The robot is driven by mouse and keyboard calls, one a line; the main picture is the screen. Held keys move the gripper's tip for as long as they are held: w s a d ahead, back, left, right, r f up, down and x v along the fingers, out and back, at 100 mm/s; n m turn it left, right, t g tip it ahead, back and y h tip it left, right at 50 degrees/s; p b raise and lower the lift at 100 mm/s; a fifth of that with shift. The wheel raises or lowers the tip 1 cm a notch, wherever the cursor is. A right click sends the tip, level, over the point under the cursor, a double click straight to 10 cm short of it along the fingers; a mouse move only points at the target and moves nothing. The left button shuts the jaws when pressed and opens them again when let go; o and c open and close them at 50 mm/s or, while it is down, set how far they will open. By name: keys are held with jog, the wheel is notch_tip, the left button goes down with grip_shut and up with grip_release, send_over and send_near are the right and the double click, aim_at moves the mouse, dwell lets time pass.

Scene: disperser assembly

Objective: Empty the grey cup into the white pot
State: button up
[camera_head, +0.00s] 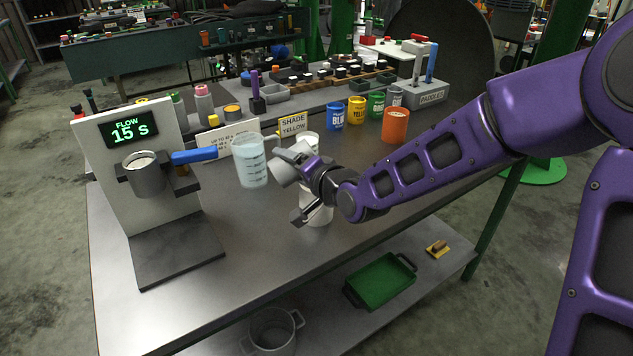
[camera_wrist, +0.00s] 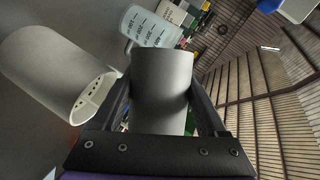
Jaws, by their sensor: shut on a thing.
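My gripper (camera_head: 300,190) is shut on a light grey cup (camera_wrist: 163,85), with a finger on each side of it in the wrist view. The cup (camera_head: 285,172) is held tilted above the bench in the head view, and its inside is hidden. A tall white pot (camera_head: 320,214) stands upright on the bench right by my gripper, partly covered by it. The pot's open end, with small dark holes inside the rim, shows beside the cup in the wrist view (camera_wrist: 45,70). Contact between cup and pot cannot be told.
A flow stand (camera_head: 150,125) reads 15 S and holds a grey metal cup (camera_head: 148,180). A sign (camera_head: 293,125) reads SHADE YELLOW. A two-handled pale pot (camera_head: 272,340) and green tray (camera_head: 382,284) are below.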

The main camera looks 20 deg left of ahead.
jog(key=shift+r+m+y+p, duration=0.3)
jog(key=shift+r+m+p, duration=0.2)
jog(key=shift+m+p, duration=0.15)
dwell(2.4)
jog(key=shift+f+m+y, duration=0.35)
jog(key=shift+m+y, duration=0.05)
jog(key=shift+m, duration=0.25)
dwell(2.1)
jog(key=shift+w+d+r+m+y+p, duration=0.15)
jog(key=shift+r+m+y+p, duration=0.25)
jog(key=shift+m+p, duration=0.2)
dwell(1.6)
